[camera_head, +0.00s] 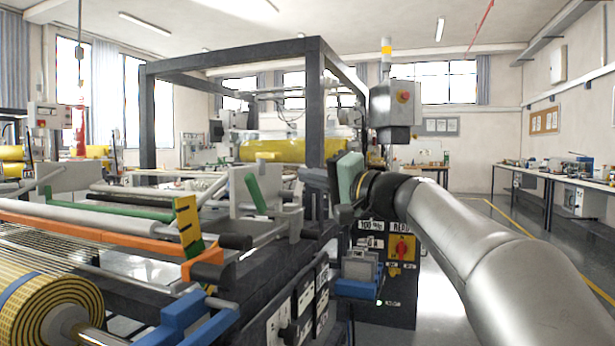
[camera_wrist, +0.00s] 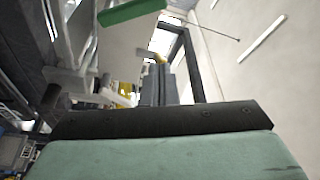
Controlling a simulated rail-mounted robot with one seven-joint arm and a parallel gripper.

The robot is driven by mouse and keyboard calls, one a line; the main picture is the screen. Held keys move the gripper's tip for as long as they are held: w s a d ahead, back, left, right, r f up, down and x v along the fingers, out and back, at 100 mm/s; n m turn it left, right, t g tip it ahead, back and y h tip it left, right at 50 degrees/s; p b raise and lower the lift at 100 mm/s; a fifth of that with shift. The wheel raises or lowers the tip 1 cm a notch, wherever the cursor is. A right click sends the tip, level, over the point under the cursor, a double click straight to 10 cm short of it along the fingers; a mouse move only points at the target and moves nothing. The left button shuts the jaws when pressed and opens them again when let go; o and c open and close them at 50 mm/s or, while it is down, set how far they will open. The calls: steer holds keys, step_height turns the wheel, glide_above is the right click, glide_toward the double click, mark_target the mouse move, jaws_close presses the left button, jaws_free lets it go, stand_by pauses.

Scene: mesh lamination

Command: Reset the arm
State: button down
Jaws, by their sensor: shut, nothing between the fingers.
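My arm (camera_head: 480,250) reaches in from the lower right of the head view. My gripper (camera_head: 306,180) is at its end, past a teal housing (camera_head: 350,176), and points left over the near side of the laminating machine. In the wrist view my gripper (camera_wrist: 158,72) shows as two grey fingers side by side beyond a dark bar. The fingers are shut with nothing between them. The laminating machine (camera_head: 316,62) has a dark frame, and a yellow roll (camera_head: 290,150) sits inside it.
A grey plate with a green bar (camera_head: 255,193) stands just left of my gripper. A mesh roll (camera_head: 45,305) lies at lower left. A control box (camera_head: 396,103) stands behind my wrist. Open floor (camera_head: 490,235) lies right, before a long bench (camera_head: 560,185).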

steer(key=s+a+f+n+g+h+p, duration=0.1)
steer(key=s+f+g+h+p, duration=0.5)
steer(key=p, duration=0.5)
steer(key=s+f+g+h+p, duration=0.1)
steer(key=s+f+g+p, duration=0.15)
steer(key=s+p, duration=0.6)
steer(key=s+d+f+n+g+h+p, duration=0.1)
steer(key=s+d+f+g+h+p, duration=0.1)
steer(key=s+p, duration=0.6)
steer(key=s+d+f+n+g+h+p, duration=0.2)
steer(key=s+d+h+p, duration=0.3)
steer(key=s, duration=0.5)
steer(key=d+f+p, duration=0.1)
steer(key=d+p, duration=0.1)
steer(key=shift+s+n+p, duration=0.3)
steer(key=shift+p, duration=0.05)
steer(key=shift+w+g, duration=0.1)
steer(key=shift+g, duration=0.15)
